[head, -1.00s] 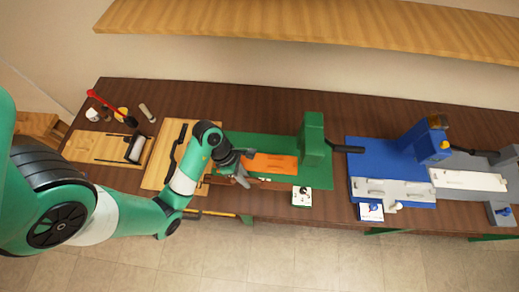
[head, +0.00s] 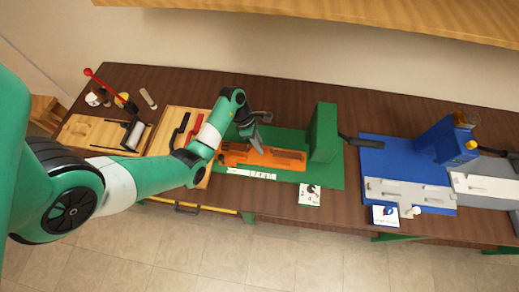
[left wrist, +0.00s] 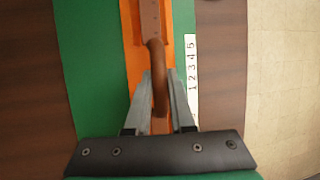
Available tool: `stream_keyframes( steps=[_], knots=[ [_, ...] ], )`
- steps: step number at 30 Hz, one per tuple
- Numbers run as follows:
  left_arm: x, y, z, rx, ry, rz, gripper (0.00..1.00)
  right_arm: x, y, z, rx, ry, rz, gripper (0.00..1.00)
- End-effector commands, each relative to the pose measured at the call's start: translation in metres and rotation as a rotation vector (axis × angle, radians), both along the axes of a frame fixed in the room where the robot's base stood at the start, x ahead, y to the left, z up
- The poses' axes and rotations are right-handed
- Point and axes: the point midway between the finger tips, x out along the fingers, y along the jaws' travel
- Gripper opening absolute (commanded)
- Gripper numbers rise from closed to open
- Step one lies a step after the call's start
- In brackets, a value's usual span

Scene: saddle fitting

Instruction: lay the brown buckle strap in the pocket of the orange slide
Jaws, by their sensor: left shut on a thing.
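The orange slide (head: 234,161) lies on the green base plate of the station in the middle of the bench. It also shows in the left wrist view (left wrist: 133,62). The brown buckle strap (left wrist: 150,18) has a curled end between my left gripper's fingers and runs away from them along the slide. In the head view the strap is a dark band (head: 285,158) over the slide. My left gripper (head: 260,148) is shut on the strap, above the left-middle part of the slide. I cannot tell whether the strap touches the pocket floor. My right gripper is not in view.
A green press head (head: 323,132) with a dark lever stands at the slide's right. A white numbered strip (head: 251,174) runs along the slide's front edge. A wooden board (head: 177,151) with dark and red tools lies left. A blue station (head: 380,155) stands right.

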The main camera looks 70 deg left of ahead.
Motion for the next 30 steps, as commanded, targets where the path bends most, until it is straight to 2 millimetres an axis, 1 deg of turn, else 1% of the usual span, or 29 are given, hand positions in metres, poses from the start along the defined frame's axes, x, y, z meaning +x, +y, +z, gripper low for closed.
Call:
stream_keyframes(
  steps=[1, 3, 5, 16, 17, 21, 22, 30],
  knots=[
    [-0.001, 0.000, -0.010, -0.002, 0.004, 0.001, 0.00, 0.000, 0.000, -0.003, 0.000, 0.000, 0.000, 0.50],
    [-0.001, 0.000, -0.022, -0.001, 0.003, 0.001, 0.00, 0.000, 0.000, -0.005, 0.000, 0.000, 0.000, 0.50],
    [-0.001, 0.000, -0.029, -0.001, 0.002, 0.001, 0.00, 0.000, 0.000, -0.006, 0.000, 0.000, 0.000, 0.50],
    [-0.001, 0.000, -0.034, 0.000, 0.001, 0.001, 0.00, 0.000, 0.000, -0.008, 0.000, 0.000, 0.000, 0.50],
    [-0.001, 0.000, -0.034, 0.000, 0.001, 0.001, 0.25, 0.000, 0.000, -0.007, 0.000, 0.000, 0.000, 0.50],
    [-0.001, 0.000, -0.033, 0.000, 0.001, 0.001, 0.50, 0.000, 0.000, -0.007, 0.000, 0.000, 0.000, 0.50],
    [-0.001, 0.000, -0.033, 0.000, 0.001, 0.001, 0.51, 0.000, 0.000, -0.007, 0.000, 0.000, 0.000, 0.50],
    [-0.001, 0.000, -0.032, 0.000, 0.001, 0.001, 0.51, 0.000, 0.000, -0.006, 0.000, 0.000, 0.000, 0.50]
  ],
)
